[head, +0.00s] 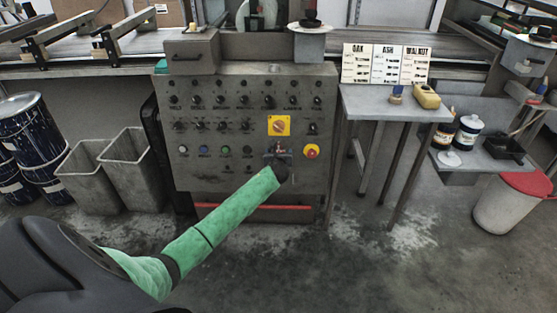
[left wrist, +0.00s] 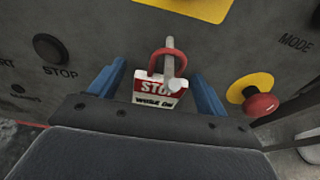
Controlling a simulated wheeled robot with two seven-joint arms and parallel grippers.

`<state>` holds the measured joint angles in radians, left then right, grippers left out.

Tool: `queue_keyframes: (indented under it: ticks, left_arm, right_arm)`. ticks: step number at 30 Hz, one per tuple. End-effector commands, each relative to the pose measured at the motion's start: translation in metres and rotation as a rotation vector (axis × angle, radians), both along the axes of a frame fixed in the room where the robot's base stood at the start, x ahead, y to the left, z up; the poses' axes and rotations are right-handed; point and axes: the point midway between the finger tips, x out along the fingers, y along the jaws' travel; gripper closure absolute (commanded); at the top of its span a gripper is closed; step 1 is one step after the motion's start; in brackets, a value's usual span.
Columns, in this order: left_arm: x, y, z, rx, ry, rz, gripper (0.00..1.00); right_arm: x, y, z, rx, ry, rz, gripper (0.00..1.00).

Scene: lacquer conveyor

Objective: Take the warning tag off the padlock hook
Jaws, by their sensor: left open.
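The warning tag (left wrist: 158,92), white with a red band reading "STOP", hangs by a red loop (left wrist: 160,56) on a grey metal hook (left wrist: 173,62) in the left wrist view. My left gripper (left wrist: 160,75) is open, with one blue finger on each side of the tag. Gaps show between the fingers and the tag. The tag's lower edge is close to the gripper body. In the head view my left gripper (head: 279,155) is at the front of the grey control panel (head: 230,172), below the yellow switch plate. It largely hides the tag there. My right gripper is not in view.
A red emergency button (head: 312,152) on a yellow disc sits just right of the gripper; it also shows in the left wrist view (left wrist: 261,105). A black stop button (left wrist: 50,48) is to the left. A small side table (head: 375,103) stands right of the panel.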

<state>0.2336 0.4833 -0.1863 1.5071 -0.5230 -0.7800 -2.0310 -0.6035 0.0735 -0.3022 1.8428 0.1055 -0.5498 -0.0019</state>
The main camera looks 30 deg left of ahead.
Motion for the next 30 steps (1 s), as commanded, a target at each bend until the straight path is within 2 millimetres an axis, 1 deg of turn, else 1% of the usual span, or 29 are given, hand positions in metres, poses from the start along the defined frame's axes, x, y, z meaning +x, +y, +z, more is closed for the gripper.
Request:
queue_keyframes:
  ticks: [3,4,8,9,11,20,23,25,26,30]
  left_arm:
    - [0.0,0.0,0.0,0.0,0.0,0.0,0.24]
    - [0.0,0.0,0.0,0.0,0.0,0.0,0.28]
    - [0.0,0.0,0.0,0.0,0.0,0.0,0.53]
    - [0.0,0.0,0.0,0.0,0.0,0.0,0.61]
    - [0.0,0.0,0.0,0.0,0.0,0.0,0.71]
    - [0.0,0.0,0.002,0.0,0.0,0.0,0.72]
    - [0.0,0.0,0.009,0.001,-0.001,0.0,0.72]
    - [0.0,0.0,0.017,0.003,-0.002,-0.002,0.72]
    - [-0.003,-0.001,0.017,0.003,0.0,-0.002,0.72]
    - [-0.026,-0.016,0.015,0.001,0.002,-0.003,0.72]
  right_arm:
    - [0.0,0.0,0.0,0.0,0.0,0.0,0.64]
    - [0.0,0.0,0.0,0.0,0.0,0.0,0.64]
    - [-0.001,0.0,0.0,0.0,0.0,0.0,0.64]
    - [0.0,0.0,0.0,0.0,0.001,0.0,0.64]
    - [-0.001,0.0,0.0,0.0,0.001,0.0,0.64]
    - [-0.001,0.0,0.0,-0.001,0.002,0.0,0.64]
    - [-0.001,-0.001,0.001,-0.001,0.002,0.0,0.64]
    - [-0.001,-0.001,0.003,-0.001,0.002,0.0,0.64]
    - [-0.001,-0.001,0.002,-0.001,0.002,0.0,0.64]
    - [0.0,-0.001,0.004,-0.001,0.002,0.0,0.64]
